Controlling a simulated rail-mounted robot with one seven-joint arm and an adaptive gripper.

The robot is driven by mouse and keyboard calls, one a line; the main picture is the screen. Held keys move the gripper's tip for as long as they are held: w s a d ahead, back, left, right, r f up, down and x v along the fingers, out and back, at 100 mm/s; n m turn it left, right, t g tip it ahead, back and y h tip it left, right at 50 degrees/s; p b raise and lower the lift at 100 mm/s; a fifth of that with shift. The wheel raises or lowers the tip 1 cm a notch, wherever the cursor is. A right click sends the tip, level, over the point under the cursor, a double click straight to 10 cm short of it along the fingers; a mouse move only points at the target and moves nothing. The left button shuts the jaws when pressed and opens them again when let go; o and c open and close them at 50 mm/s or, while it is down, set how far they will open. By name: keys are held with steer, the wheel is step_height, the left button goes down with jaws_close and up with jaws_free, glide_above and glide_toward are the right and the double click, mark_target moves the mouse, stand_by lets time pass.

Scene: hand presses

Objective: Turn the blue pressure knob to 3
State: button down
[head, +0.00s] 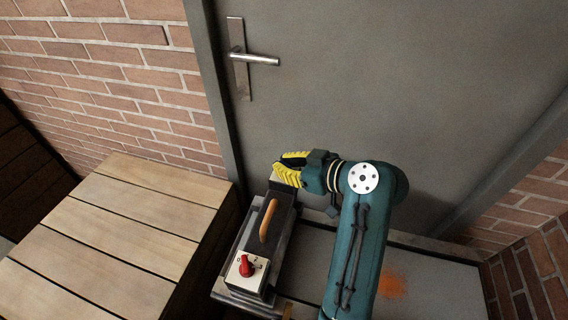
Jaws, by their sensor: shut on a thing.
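A dark hand press (285,225) stands beside the wooden slatted top, in front of the grey door. An orange-brown handle (268,220) runs along its top. My gripper (287,171), with yellow fingers, is at the far end of the press, reaching in from the right and pointing left. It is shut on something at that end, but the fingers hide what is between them. No blue knob shows; it may be behind the gripper. A red knob (246,267) sits on a white marked plate (234,274) at the near end, clear of the gripper. Its marks are too small to read.
A wooden slatted surface (120,235) lies left of the press and is empty. The grey door (400,90) with a metal lever handle (262,59) rises behind. Brick walls stand on both sides. An orange patch (392,286) marks the grey surface right of my arm.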

steer(key=shift+a+m+t+h+p, duration=0.1)
steer(key=shift+m+t+h+p, duration=0.25)
steer(key=shift+p, duration=0.45)
steer(key=shift+r+m+t+h+p, duration=0.15)
steer(key=shift+m+t+h+p, duration=0.4)
steer(key=shift+p, duration=0.45)
steer(key=m+t+h+p, duration=0.1)
steer(key=m+h+p, duration=0.1)
steer(key=m+p, duration=0.1)
steer(key=shift+t+h+p, duration=0.4)
steer(key=shift+p, duration=0.45)
steer(key=m+t+h+p, duration=0.1)
steer(key=m+h+p, duration=0.1)
steer(key=p, duration=0.1)
steer(key=shift+m, duration=0.3)
steer(key=shift+f+h+p, duration=0.25)
steer(key=shift+h+p, duration=0.25)
steer(key=shift+f+m, duration=0.15)
steer(key=shift+m, duration=0.25)
steer(key=c, duration=1.1)
jaws_free()
steer(key=shift+c, duration=0.2)
steer(key=shift+r, duration=0.2)
